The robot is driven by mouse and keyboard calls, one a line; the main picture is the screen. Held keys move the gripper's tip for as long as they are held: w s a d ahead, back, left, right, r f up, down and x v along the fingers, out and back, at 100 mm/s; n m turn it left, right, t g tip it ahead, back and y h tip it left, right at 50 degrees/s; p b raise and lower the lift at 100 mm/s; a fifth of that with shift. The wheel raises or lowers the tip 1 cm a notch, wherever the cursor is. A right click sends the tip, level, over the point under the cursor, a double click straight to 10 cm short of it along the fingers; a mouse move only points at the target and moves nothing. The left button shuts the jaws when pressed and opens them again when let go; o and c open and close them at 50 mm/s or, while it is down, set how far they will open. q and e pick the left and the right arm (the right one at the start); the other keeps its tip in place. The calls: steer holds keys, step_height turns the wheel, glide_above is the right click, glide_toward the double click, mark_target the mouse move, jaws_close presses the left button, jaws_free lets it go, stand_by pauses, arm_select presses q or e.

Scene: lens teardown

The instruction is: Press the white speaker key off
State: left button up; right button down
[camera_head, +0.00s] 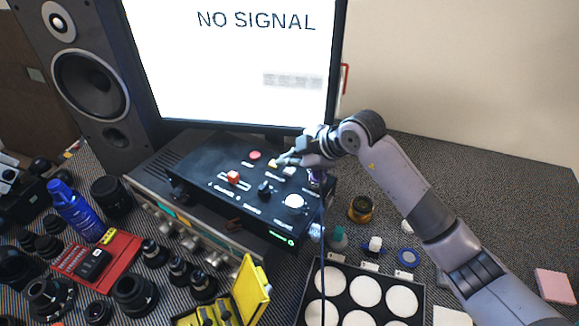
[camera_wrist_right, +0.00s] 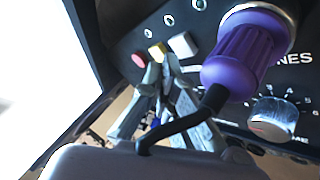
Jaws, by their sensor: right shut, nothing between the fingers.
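The white key (camera_head: 289,170) is on the top panel of a black control box (camera_head: 215,165), in a row with a yellow key (camera_head: 273,163) and a red round button (camera_head: 255,155). In the right wrist view the white key (camera_wrist_right: 183,44) is to the right of the yellow key (camera_wrist_right: 157,50) and the red button (camera_wrist_right: 139,59). My right gripper (camera_head: 283,160) is shut and empty, with its tips over the yellow and white keys. In the wrist view its fingertips (camera_wrist_right: 162,62) are just below these keys; I cannot tell whether they touch. My left gripper is not in view.
A purple plug (camera_wrist_right: 240,50) with a black cable stands close beside the gripper. A screen (camera_head: 235,80) reading NO SIGNAL stands behind. A tray with white discs (camera_head: 365,291) is in front.

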mark_target(289, 172)
step_height(289, 172, up, 6)
steer(key=p, duration=0.4)
steer(key=shift+f+p, duration=0.15)
steer(key=shift+p, duration=0.15)
steer(key=shift+s+f, duration=0.1)
